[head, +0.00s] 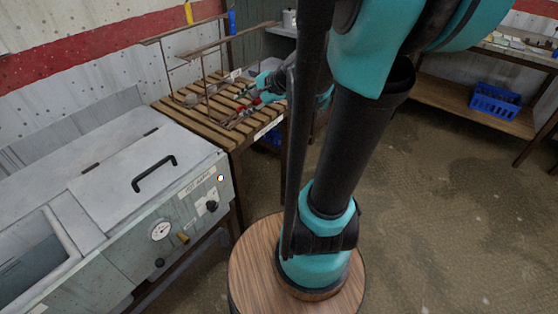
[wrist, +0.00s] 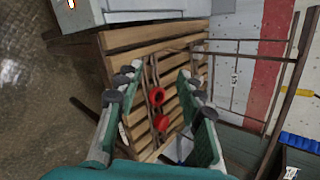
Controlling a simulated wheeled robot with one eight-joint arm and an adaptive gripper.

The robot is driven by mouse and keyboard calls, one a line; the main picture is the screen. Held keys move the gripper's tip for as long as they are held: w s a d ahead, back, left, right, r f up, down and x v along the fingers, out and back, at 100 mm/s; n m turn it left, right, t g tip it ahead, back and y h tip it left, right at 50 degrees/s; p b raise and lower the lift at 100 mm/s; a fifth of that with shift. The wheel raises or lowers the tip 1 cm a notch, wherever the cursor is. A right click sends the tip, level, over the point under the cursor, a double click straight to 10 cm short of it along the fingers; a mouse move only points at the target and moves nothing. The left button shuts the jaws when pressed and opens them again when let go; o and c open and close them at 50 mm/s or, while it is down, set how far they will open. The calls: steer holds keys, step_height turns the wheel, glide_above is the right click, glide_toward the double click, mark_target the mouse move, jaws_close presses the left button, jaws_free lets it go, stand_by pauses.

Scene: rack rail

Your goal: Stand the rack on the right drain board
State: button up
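The slatted wooden drain board (head: 190,117) stands beside the grey tank; it also shows in the wrist view (wrist: 125,40). A thin brown wire rack (head: 205,72) shows at the board, with upright rods and long upper bars; bars also show in the wrist view (wrist: 245,52). Two red round parts (wrist: 158,108) on thin rods lie between my fingers in the wrist view. My gripper (wrist: 157,82) is open, its fingers on either side of these red parts, apart from them. In the head view my gripper (head: 258,95) is low over the board's right part, partly hidden by my arm.
The grey tank (head: 150,190) with a black handle, gauge and knobs adjoins the board at left. A shelf bench (head: 470,100) with a blue crate (head: 495,100) stands at the right. The wall with a red band is behind the board. The floor between is open.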

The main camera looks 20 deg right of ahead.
steer(key=s+d+f+n+g+h, duration=0.1)
steer(key=s+d+f+n+h, duration=0.2)
steer(key=s+f+n, duration=0.4)
steer(key=s+d+f+n+g+h, duration=0.2)
steer(key=s+f+n, duration=0.4)
steer(key=s, duration=0.4)
steer(key=shift+d+f+n+h, duration=0.45)
steer(key=shift+d+h, duration=0.25)
steer(key=shift+h, duration=0.3)
steer(key=shift+r, duration=0.1)
